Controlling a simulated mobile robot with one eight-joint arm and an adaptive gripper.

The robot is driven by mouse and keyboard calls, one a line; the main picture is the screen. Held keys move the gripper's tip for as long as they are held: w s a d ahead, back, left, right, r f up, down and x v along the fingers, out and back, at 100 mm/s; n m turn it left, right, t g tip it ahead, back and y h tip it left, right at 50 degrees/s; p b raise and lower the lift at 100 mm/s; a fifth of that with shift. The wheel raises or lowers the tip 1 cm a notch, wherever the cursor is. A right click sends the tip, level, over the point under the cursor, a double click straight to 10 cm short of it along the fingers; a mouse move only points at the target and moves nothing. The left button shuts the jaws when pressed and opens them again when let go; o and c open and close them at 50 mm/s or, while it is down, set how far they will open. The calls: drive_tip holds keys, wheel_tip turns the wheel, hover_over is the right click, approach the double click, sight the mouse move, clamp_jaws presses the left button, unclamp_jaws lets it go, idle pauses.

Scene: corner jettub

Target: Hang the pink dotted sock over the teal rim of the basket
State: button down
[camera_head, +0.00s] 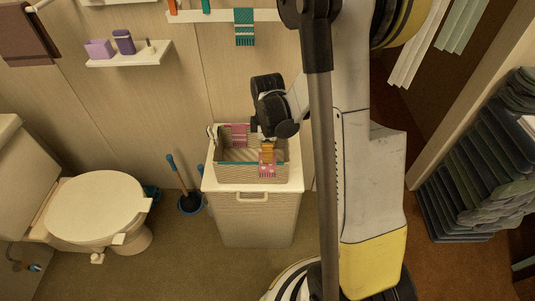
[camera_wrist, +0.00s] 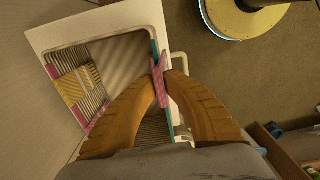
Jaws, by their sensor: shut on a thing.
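The woven basket (camera_head: 236,173) has a teal rim (camera_head: 230,162) and stands on the white hamper. The pink dotted sock (camera_head: 267,171) lies at the basket's front rim, with part of it down the outside of the front wall. My gripper (camera_head: 267,151) is above that rim, its orange fingers pointing down. In the wrist view, my gripper (camera_wrist: 162,77) is shut on the pink sock (camera_wrist: 159,84), right at the teal rim (camera_wrist: 154,49). The fingers hide part of the sock, and I cannot tell how much hangs inside.
Another pink cloth (camera_head: 238,134) is at the basket's back side. A yellow patterned cloth (camera_wrist: 77,84) shows in the basket in the wrist view. The hamper (camera_head: 254,215) stands against the wall. A toilet (camera_head: 95,208) and a plunger (camera_head: 187,195) are to the left.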

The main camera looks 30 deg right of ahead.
drive_tip(key=shift+f, duration=2)
drive_tip(key=c, duration=1.5)
unclamp_jaws()
drive_tip(key=shift+o, duration=0.2)
